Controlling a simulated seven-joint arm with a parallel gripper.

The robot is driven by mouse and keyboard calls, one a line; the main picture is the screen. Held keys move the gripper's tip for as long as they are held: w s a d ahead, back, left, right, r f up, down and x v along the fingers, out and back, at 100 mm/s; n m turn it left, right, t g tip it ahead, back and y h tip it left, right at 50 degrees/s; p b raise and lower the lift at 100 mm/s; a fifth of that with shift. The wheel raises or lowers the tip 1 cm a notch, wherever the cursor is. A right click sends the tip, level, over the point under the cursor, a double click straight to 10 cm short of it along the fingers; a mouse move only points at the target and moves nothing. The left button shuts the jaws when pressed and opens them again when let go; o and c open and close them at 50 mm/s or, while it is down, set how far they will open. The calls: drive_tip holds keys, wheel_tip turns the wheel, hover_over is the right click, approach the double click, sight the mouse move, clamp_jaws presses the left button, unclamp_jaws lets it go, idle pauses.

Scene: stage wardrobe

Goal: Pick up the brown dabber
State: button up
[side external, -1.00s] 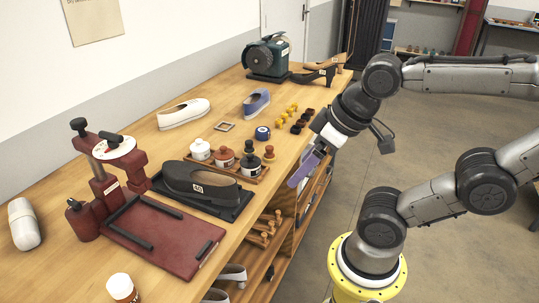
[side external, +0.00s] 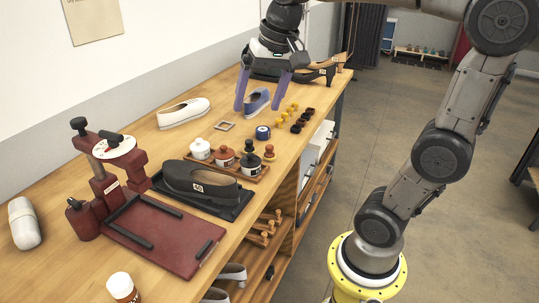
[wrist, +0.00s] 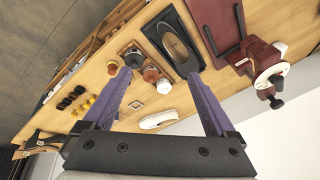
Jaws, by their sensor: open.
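A small brown wooden dabber (side external: 269,153) with a round knob stands upright at the right end of the row of pots. In the wrist view the brown dabber (wrist: 112,68) shows as a small round top just left of the left fingertip. My gripper (side external: 259,106) is open and empty, fingers pointing down, above the far part of the bench near the blue shoe. In the wrist view my gripper's (wrist: 158,75) two purple fingers are wide apart. The dabber is well apart from the fingers, nearer the side camera.
A wooden tray (side external: 262,178) holds white, red-brown and black pots close beside the dabber. A blue tape roll (side external: 263,132) stands behind it. A dark shoe (side external: 200,181), white shoe (side external: 184,112), blue shoe (side external: 257,101) and several small knobs (side external: 297,122) lie around.

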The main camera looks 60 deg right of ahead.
drive_tip(key=w+d+f+m+g, duration=0.1)
drive_tip(key=w+d+f+m, duration=0.15)
drive_tip(key=w+d, duration=0.35)
drive_tip(key=m+g+y, duration=0.2)
drive_tip(key=m+g, duration=0.1)
drive_tip(key=m, duration=0.2)
hover_over(270, 146)
drive_tip(key=d, duration=0.2)
wheel_tip(270, 146, down, 13)
drive_tip(key=f, duration=0.4)
drive_tip(key=a+f, duration=0.1)
drive_tip(key=f, duration=0.3)
drive_tip(key=a+f, duration=0.1)
drive_tip(key=f, duration=0.3)
drive_tip(key=shift+f, duration=0.4)
drive_tip(key=c, duration=1.4)
drive_tip(key=shift+r, duration=0.15)
